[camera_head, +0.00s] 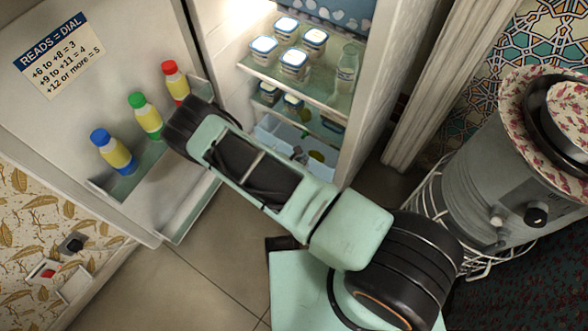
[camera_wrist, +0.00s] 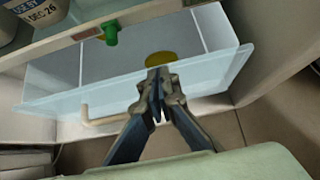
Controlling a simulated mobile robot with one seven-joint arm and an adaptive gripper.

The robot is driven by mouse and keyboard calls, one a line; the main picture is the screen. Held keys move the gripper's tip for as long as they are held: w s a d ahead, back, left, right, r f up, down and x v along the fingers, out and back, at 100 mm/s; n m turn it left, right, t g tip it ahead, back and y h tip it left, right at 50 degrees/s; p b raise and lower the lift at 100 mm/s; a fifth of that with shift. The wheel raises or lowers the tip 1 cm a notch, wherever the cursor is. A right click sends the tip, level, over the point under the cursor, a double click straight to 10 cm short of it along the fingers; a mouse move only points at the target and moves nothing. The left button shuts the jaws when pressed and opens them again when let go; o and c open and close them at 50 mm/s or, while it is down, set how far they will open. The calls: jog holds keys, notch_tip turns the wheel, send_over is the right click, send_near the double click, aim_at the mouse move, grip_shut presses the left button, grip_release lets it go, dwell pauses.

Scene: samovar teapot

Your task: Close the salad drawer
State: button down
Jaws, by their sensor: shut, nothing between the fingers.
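The salad drawer (camera_wrist: 205,75) is a clear, pale blue bin low in the fridge. It is pulled out, so its inside shows from above. A tan handle (camera_wrist: 104,121) is on its front, left of my gripper. A green item (camera_wrist: 111,34) and a yellow round item (camera_wrist: 164,58) show in it. My gripper (camera_wrist: 158,76) is shut and empty, with its tips over the drawer's front panel; I cannot tell whether they touch it. In the head view the drawer (camera_head: 272,130) is partly hidden by my arm, and my gripper is out of sight.
The fridge door (camera_head: 90,130) stands open at the left, with several bottles (camera_head: 144,118) in its rack. Shelves above the drawer hold white-lidded tubs (camera_head: 293,63) and a glass bottle (camera_head: 347,68). A large metal samovar (camera_head: 505,165) stands at the right. Tiled floor (camera_head: 215,260) is clear before the fridge.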

jog(key=shift+w+d, duration=0.85)
jog(key=shift+w, duration=0.25)
jog(key=shift+w+d, duration=0.8)
jog(key=shift+w, duration=0.3)
